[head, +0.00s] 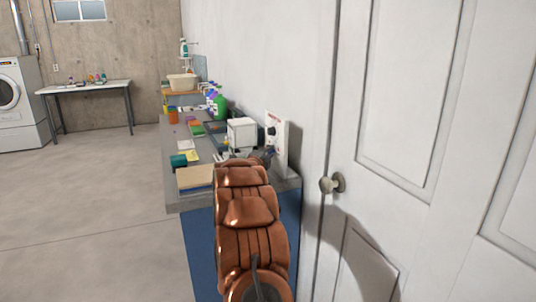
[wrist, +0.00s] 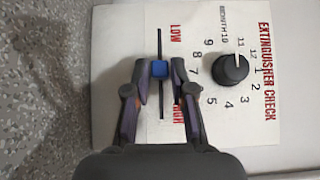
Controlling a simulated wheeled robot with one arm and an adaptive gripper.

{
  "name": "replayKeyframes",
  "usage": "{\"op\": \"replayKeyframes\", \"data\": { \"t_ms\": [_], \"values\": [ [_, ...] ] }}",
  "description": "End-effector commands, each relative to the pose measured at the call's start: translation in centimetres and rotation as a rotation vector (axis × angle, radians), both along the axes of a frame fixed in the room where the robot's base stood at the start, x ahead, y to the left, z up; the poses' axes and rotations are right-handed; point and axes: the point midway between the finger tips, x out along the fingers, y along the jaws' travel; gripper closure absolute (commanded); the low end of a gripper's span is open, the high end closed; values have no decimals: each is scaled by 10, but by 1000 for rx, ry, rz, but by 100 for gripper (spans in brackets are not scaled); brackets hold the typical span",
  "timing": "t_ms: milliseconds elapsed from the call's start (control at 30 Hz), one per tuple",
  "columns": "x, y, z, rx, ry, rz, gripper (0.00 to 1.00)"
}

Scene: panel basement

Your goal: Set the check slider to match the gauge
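The white check panel (head: 277,143) stands upright against the wall at the end of the workbench. In the wrist view the panel (wrist: 110,50) reads "EXTINGUISHER CHECK". Its blue slider knob (wrist: 160,69) sits in a straight dark slot, near the middle of the slot's visible length. "LOW" is printed at the upper end; the lower label is partly hidden by a finger. My gripper (wrist: 161,72) has its two fingertips close on both sides of the knob, seemingly touching it. A black numbered dial (wrist: 231,69) has its white mark pointing up near 11 and 12. I cannot make out a gauge.
The grey-topped workbench (head: 176,203) holds a white box (head: 242,133), a green bottle (head: 219,107), a cardboard-coloured block (head: 195,178) and small items. A white door with a round knob (head: 333,184) is at right. Open floor lies left, with a washer (head: 20,100) beyond.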

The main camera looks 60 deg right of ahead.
Motion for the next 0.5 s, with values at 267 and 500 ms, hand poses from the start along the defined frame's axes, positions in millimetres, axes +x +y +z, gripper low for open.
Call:
{"op": "replayKeyframes", "data": {
  "t_ms": [267,500],
  "values": [
    [0,0,0,0,0,0,100],
    [0,0,0,0,0,0,100]
  ]
}}
